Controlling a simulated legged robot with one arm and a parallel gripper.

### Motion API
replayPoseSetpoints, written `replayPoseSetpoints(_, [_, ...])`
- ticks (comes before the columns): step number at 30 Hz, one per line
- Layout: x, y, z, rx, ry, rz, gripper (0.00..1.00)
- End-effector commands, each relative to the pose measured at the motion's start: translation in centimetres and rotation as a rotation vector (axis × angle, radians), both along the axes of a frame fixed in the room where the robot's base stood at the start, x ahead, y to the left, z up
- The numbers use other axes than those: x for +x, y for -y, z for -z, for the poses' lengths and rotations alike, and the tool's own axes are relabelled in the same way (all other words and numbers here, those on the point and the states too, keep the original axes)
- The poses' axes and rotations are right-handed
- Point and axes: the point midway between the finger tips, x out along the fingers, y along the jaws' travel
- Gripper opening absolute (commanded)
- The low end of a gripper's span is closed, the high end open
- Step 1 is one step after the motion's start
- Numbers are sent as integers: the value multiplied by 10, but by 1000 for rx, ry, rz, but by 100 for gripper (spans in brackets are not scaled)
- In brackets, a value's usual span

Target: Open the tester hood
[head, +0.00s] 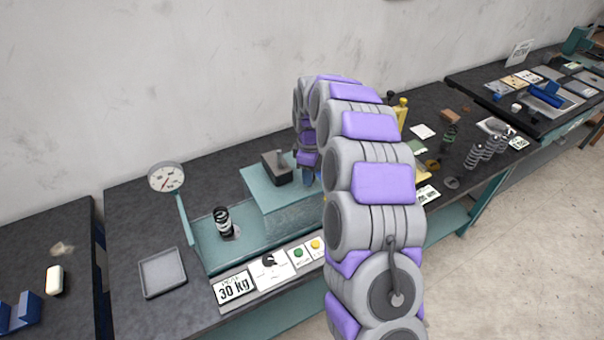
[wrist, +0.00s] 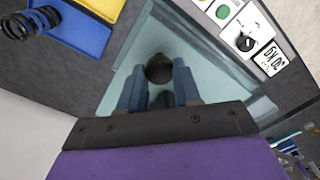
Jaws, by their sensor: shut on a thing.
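The tester has a teal base (head: 213,250) on the bench, with a dial gauge (head: 166,177) on a post at its left end. The tester hood (head: 270,207) is a pale teal, see-through box over the middle of the base; it also shows in the wrist view (wrist: 203,52) beneath my fingers. My gripper (head: 312,178) is over the right part of the hood, partly hidden by my arm. In the wrist view, the blue fingers of my gripper (wrist: 158,88) are shut on a dark round knob (wrist: 160,68).
A dark block (head: 279,167) stands by the hood's back. A 30 kg card (head: 234,288), a dial card and green and yellow buttons line the front. An empty grey tray (head: 162,272) lies left. Several springs (head: 482,149) and cards crowd the bench's right side.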

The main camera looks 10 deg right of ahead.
Motion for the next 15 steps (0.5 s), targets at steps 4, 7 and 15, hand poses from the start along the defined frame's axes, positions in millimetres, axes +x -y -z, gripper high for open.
replayPoseSetpoints(4, [1,0,-2,-1,5,0,0])
replayPoseSetpoints(7, [1,0,-2,-1,5,-1,0])
replayPoseSetpoints(15, [1,0,-1,0,2,-1,56])
